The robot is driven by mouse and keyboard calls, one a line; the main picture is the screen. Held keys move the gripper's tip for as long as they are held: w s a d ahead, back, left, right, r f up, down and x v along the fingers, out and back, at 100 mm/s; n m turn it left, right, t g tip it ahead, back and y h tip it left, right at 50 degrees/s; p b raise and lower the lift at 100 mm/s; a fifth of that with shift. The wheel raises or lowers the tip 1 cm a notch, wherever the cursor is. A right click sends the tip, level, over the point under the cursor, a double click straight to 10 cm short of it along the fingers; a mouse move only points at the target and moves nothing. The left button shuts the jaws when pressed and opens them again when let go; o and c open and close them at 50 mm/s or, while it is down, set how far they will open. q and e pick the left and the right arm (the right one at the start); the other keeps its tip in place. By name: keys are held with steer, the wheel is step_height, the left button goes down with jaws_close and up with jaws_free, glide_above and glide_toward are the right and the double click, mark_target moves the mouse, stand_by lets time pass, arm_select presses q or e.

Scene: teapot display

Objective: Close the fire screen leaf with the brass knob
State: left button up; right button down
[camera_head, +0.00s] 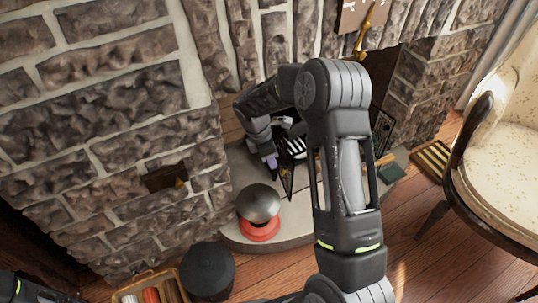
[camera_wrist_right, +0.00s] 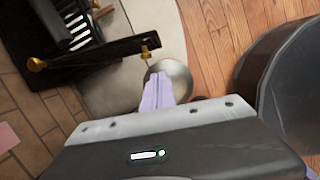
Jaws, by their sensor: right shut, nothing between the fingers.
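A dark fire screen leaf (camera_head: 288,182) stands at the hearth opening in the head view, partly hidden by my right arm. In the right wrist view the leaf (camera_wrist_right: 95,60) is a dark bar seen from above. One brass knob (camera_wrist_right: 37,64) is near its left end, and a smaller brass piece (camera_wrist_right: 146,51) is at its right end. My right gripper (camera_head: 271,161) is shut and empty beside the leaf. Its pale purple fingers (camera_wrist_right: 157,92) show in the wrist view, just below the smaller brass piece; I cannot tell whether they touch it. My left gripper is out of view.
A shiny metal dome on a red base (camera_head: 258,228) stands on the stone hearth (camera_head: 240,168) close to the gripper. A black bin (camera_head: 208,271) and a wooden tray (camera_head: 128,290) are on the floor. A cream chair (camera_head: 505,165) is at right.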

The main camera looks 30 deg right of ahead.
steer(key=s+d+f+b, duration=0.1)
steer(key=d+f, duration=0.2)
steer(key=d, duration=0.1)
steer(key=shift+s+d+f, duration=0.15)
steer(key=shift+d+f, duration=0.15)
steer(key=shift+d, duration=0.05)
steer(key=shift+d, duration=0.1)
